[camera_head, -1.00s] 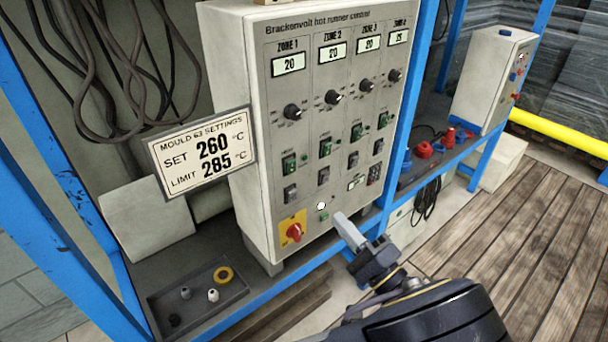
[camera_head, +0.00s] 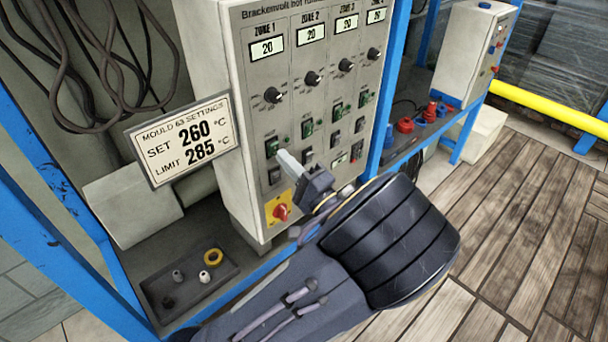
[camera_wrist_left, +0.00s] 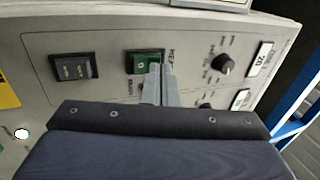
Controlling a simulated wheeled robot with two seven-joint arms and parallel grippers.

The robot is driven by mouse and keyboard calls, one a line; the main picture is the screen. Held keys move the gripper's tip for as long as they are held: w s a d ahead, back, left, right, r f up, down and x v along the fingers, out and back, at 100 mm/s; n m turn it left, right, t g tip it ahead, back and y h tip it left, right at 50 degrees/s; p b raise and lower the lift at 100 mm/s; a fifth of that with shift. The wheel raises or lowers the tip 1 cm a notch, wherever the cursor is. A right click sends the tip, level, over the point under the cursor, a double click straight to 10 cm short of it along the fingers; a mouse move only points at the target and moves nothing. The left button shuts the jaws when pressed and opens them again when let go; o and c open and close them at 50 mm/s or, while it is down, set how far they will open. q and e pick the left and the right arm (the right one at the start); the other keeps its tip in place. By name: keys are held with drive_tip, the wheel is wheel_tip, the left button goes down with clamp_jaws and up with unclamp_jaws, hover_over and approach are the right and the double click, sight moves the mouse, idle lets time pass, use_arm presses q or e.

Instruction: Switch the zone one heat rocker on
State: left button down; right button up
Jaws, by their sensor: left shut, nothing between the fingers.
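The zone one heat rocker (camera_head: 271,147) is a green switch in a dark frame, in the leftmost column of the control cabinet (camera_head: 205,100), below the zone 1 knob. It also shows in the left wrist view (camera_wrist_left: 143,62), partly covered along its lower right by the fingers. My left gripper (camera_head: 283,157) is shut and empty, its tips just at the right of the rocker. In the left wrist view the shut fingers (camera_wrist_left: 156,80) reach the rocker's edge; I cannot tell whether they touch it. My right gripper is not in view.
A black rocker (camera_head: 274,175) sits below the green one, and a red rotary switch (camera_head: 282,211) on a yellow plate is lower. A settings card (camera_head: 180,140) stands out at the left. A shallow tray (camera_head: 225,268) holds small parts.

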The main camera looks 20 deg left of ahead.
use_arm(q)
drive_tip(key=shift+x, duration=0.85)
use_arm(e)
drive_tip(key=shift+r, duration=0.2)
